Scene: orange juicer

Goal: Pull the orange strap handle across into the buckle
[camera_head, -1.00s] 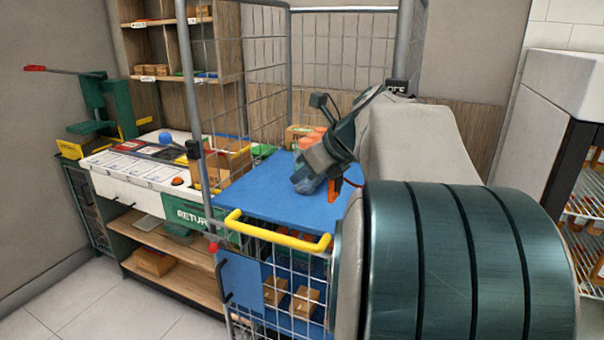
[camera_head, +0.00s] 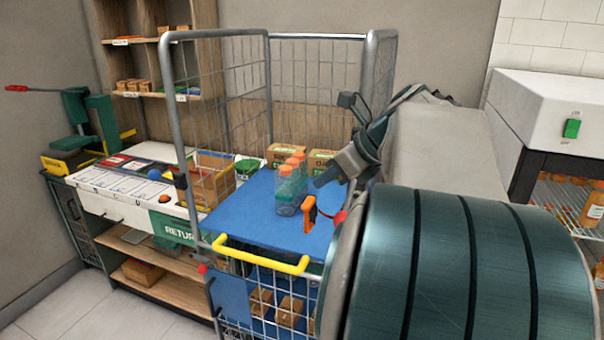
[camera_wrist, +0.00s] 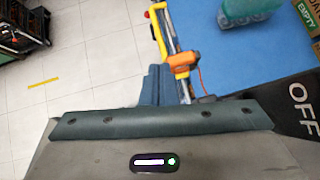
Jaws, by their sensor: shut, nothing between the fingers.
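The orange strap handle (camera_head: 309,212) stands upright near the right front side of the cage trolley's blue shelf, with a red piece (camera_head: 341,217) beside it. In the wrist view the orange handle (camera_wrist: 183,60) lies just beyond and right of my fingertips. My gripper (camera_head: 318,181) is above the handle, apart from it, shut and empty. In the wrist view my fingers (camera_wrist: 160,70) are together. A dark latch-like piece, probably the buckle (camera_head: 180,178), sits on the trolley's left front post. Whether a strap runs behind the handle is hard to tell.
Several orange-capped bottles (camera_head: 287,190) stand on the blue shelf (camera_head: 240,215) close to my gripper. A yellow bar (camera_head: 260,255) crosses the trolley front. Wire cage sides (camera_head: 230,90) rise around the shelf. A counter (camera_head: 120,190) stands at left.

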